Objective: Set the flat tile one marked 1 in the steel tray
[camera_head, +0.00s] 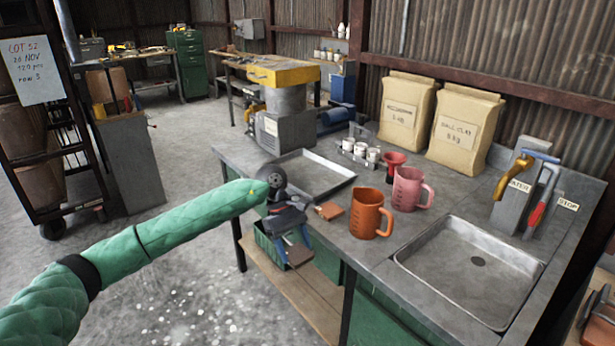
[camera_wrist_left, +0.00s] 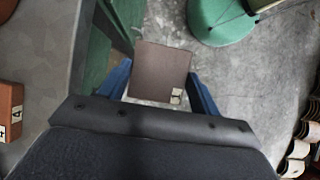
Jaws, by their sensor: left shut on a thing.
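My left gripper (camera_head: 294,250) hangs in front of the bench edge, below the level of the top. Its blue fingers are shut on a flat brown tile (camera_head: 299,256). In the left wrist view the tile (camera_wrist_left: 160,72) sits between the fingers, with a small pale label whose mark is too small to read surely. Another reddish-brown tile (camera_head: 330,210) lies on the bench near its edge; it also shows in the left wrist view (camera_wrist_left: 9,112) with a pale label. The steel tray (camera_head: 312,173) lies empty on the bench, behind the gripper. My right gripper is out of view.
A steel sink (camera_head: 470,265) is at the right. A green crate (camera_head: 270,246) sits on the lower shelf.

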